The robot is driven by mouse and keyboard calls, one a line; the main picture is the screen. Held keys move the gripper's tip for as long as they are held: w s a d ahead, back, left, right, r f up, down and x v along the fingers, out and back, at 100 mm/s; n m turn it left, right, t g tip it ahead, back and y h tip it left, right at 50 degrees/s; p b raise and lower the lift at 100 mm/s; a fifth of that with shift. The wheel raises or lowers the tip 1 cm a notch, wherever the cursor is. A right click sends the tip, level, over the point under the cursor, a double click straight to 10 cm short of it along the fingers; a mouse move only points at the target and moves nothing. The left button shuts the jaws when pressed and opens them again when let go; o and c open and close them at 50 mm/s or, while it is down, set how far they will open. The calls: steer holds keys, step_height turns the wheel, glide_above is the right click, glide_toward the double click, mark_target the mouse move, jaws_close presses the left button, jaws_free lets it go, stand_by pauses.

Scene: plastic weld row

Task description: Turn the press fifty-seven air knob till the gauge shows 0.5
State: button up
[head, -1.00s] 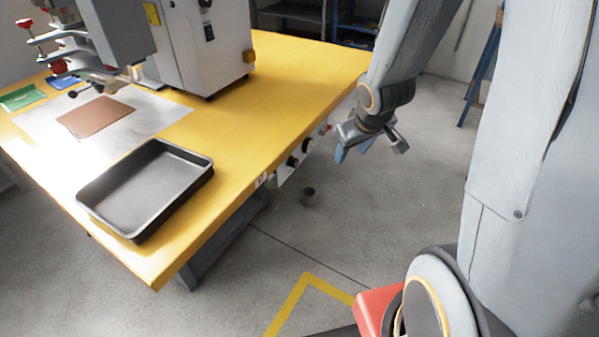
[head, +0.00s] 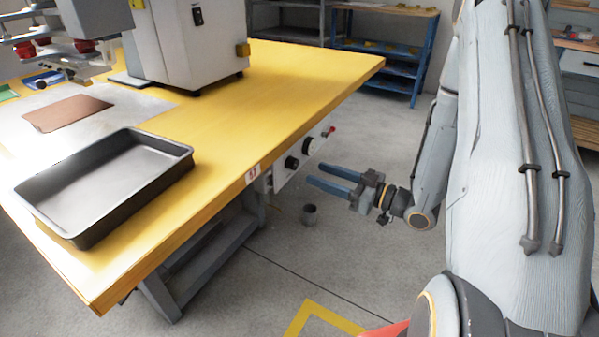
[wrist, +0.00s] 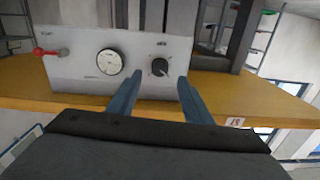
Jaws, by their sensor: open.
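The air knob (wrist: 160,67) is a small black dial on a light panel (wrist: 75,76) under the table edge, beside a round white gauge (wrist: 110,62). In the head view the knob (head: 291,163) and the gauge (head: 309,146) show on the table's side. The gauge reading is too small to make out. My gripper (head: 316,174) is open and empty, its two blue fingers pointing at the panel with a gap before the knob. In the wrist view the fingers (wrist: 158,90) frame the knob from either side without visibly touching it.
A red-handled lever (wrist: 45,52) sits at the panel's far end. A label reading 57 (head: 252,174) is on the yellow table edge. A black tray (head: 70,241) and a press (head: 190,50) stand on the table. A small dark cup (head: 309,214) is on the floor.

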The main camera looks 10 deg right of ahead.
mark_target(296, 165)
steer(key=b+x, duration=0.1)
steer(key=x, duration=0.6)
steer(key=shift+w+a, duration=0.1)
steer(key=shift+a, duration=0.1)
steer(key=c, duration=1.1)
steer(key=shift+o, duration=0.2)
